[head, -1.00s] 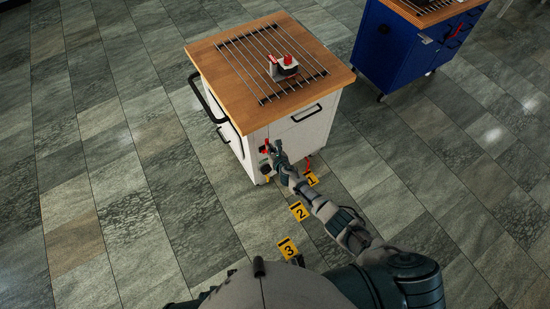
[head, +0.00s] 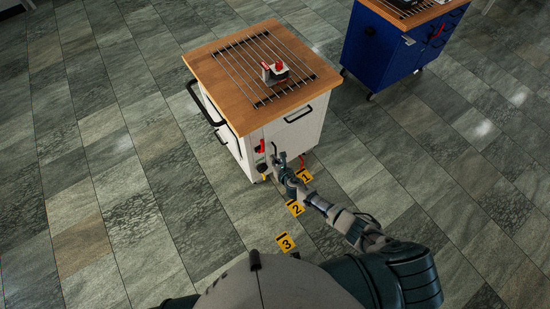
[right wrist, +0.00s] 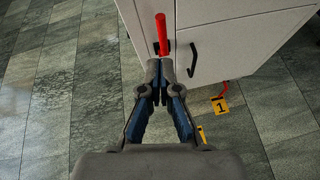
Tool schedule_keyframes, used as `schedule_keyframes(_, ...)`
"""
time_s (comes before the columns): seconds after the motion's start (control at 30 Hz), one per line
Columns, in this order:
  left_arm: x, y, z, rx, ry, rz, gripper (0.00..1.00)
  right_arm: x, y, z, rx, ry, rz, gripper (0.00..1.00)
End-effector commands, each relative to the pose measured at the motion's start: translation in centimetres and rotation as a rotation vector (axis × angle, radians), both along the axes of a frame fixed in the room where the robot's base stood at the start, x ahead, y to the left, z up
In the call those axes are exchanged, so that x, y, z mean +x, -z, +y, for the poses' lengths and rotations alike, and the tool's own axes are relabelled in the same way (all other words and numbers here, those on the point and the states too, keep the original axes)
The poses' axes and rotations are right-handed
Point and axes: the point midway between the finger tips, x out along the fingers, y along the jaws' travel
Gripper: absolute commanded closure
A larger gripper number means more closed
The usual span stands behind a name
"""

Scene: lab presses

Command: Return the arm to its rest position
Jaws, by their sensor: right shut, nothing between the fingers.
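My right arm reaches from the lower right of the head view toward the white cabinet (head: 288,133) with the wooden top. My right gripper (head: 279,156) is shut and empty, just in front of the cabinet's near corner. In the right wrist view the closed fingertips (right wrist: 160,62) point at the cabinet, and a red handle (right wrist: 161,30) shows just beyond them. I cannot tell the exact gap between them. A black bar handle (right wrist: 193,58) is right of the fingertips. My left gripper is not in view.
A small red and white device (head: 275,72) stands on the metal grate on the cabinet. Yellow floor markers numbered 1 (head: 305,175), 2 (head: 295,208) and 3 (head: 286,243) lie near my arm. A blue cabinet (head: 390,52) stands behind at right. The tiled floor at left is clear.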

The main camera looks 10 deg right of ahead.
Motion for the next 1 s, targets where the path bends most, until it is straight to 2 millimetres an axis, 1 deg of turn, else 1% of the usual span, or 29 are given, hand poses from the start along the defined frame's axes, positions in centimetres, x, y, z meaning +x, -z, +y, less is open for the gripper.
schedule_keyframes(0.57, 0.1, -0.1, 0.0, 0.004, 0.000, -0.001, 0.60, -0.2, 0.0, -0.4, 0.004, 0.000, 0.000, 1.00)
schedule_keyframes(0.67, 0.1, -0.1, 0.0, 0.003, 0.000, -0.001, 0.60, -0.5, 0.4, -0.5, 0.020, 0.013, 0.013, 1.00)
schedule_keyframes(0.77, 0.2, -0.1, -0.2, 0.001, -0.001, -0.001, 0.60, -2.2, 2.9, -1.3, 0.125, 0.094, 0.088, 1.00)
schedule_keyframes(0.87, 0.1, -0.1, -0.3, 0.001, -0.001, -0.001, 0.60, -5.8, 7.6, -2.9, 0.338, 0.276, 0.228, 1.00)
schedule_keyframes(0.9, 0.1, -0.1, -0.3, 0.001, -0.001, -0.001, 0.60, -7.9, 9.9, -3.7, 0.443, 0.376, 0.293, 1.00)
schedule_keyframes(0.97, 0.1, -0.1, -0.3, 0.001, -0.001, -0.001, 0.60, -11.5, 13.3, -4.9, 0.607, 0.546, 0.389, 1.00)
schedule_keyframes(1.0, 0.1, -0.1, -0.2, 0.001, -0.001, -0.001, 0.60, -14.1, 15.5, -5.6, 0.712, 0.666, 0.445, 1.00)
